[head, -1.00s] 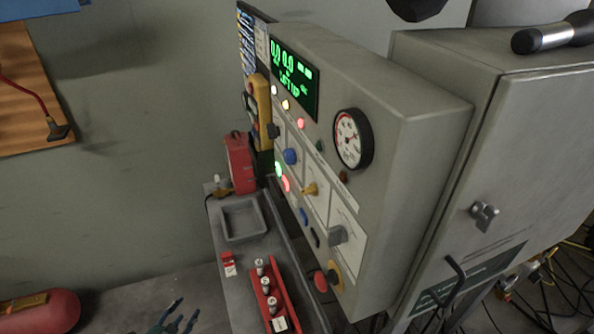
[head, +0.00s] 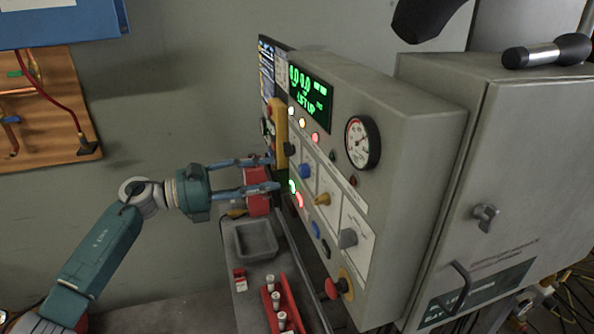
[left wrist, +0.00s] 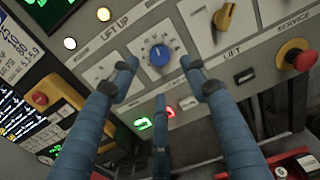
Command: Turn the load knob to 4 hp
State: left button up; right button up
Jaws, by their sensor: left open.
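A blue knob (head: 305,171) with a dial scale is on the sloping grey control panel (head: 405,130); in the left wrist view the blue knob (left wrist: 159,55) sits inside its ring of marks, which are too small to read. My right gripper is not in view.
A yellow knob (head: 322,199), a grey knob (head: 348,238) and a red stop button (head: 336,288) are along the panel. Green and red lit buttons (left wrist: 155,119) are below the blue knob. A grey tray (head: 257,238) and red rack (head: 288,300) lie below.

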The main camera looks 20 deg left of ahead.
aim_at(300, 173)
pick_arm(q)
jog(key=x, duration=0.2)
jog(key=p+x, duration=0.1)
jog(key=x, duration=0.1)
jog(key=p+x, duration=0.1)
jog(key=x, duration=0.1)
jog(key=shift+d+r, duration=0.1)
jog(key=shift+r, duration=0.2)
jog(key=shift+w+d+f+p, duration=0.25)
jog(key=shift+w+d+p, duration=0.1)
jog(key=shift+d, duration=0.1)
jog(key=c, duration=1.2)
